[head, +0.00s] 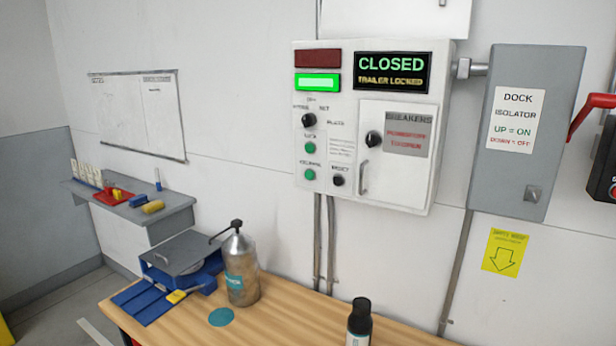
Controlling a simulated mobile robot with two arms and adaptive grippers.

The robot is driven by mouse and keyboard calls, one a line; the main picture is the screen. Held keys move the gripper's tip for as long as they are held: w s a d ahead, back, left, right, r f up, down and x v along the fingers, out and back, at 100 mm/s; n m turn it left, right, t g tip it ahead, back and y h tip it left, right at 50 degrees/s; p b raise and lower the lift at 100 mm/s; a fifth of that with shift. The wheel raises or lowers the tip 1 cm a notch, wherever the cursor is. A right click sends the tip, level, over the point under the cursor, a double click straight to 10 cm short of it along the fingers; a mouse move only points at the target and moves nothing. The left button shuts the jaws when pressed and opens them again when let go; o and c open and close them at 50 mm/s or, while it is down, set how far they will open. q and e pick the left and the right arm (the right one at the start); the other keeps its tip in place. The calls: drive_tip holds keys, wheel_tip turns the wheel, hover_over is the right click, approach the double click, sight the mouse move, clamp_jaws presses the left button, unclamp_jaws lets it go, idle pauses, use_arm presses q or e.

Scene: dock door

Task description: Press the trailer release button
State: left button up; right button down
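A white control box (345,195) is mounted on the wall at right of centre in the head view. Its display (392,72) reads CLOSED and TRAILER LOCKED. The green lamp (319,83) is lit and the red lamp (318,58) above it is dark. Below are a black selector knob (309,120), an upper green button (310,147), a lower green button (310,174) and a black knob or button (338,181). The small labels are too blurred to read surely, so I cannot tell which is the trailer release button. Neither gripper is in view.
The breaker door (396,185) is shut. A grey dock isolator box (520,150) with a red lever (590,112) is at right. A shelf (170,208) is at left.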

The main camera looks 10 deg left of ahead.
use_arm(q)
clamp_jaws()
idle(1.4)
